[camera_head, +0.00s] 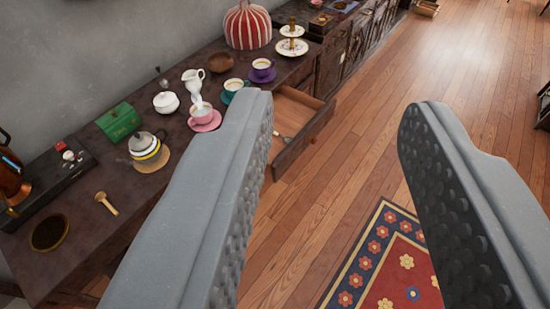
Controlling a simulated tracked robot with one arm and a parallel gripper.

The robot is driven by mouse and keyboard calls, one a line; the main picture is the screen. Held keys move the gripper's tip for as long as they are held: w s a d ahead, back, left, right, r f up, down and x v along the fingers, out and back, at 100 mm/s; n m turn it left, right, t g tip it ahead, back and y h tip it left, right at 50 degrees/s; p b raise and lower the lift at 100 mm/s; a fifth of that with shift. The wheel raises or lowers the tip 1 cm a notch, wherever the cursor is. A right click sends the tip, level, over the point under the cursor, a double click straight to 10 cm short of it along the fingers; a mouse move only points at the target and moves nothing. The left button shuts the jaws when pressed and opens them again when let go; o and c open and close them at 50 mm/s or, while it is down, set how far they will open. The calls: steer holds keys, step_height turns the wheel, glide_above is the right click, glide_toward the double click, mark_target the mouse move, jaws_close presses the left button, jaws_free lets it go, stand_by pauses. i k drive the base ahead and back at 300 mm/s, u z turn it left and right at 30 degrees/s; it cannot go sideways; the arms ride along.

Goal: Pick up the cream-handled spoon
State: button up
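My gripper (340,108) is open and empty, its two grey fingers wide apart above the floor. Beyond the left finger, a wooden drawer (318,122) of the sideboard stands open. A small spoon-like thing (284,138) lies in the drawer near its front, partly hidden by the left finger. It is too small to tell its handle colour for sure. A short utensil with a pale wooden part (107,204) lies on the sideboard top at the left. I cannot tell which is the cream-handled spoon.
The dark sideboard (85,232) carries a teapot (146,150), a green box (118,122), a white sugar bowl (166,103), a pink cup (202,114), a striped cosy (247,27) and a tiered stand (291,45). The wooden floor is clear around a red rug (398,268).

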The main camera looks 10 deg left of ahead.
mark_target(286, 139)
steer(key=z, duration=0.7)
steer(key=i, duration=1.7)
steer(key=u, duration=0.65)
steer(key=i, duration=0.45)
steer(key=u, duration=0.3)
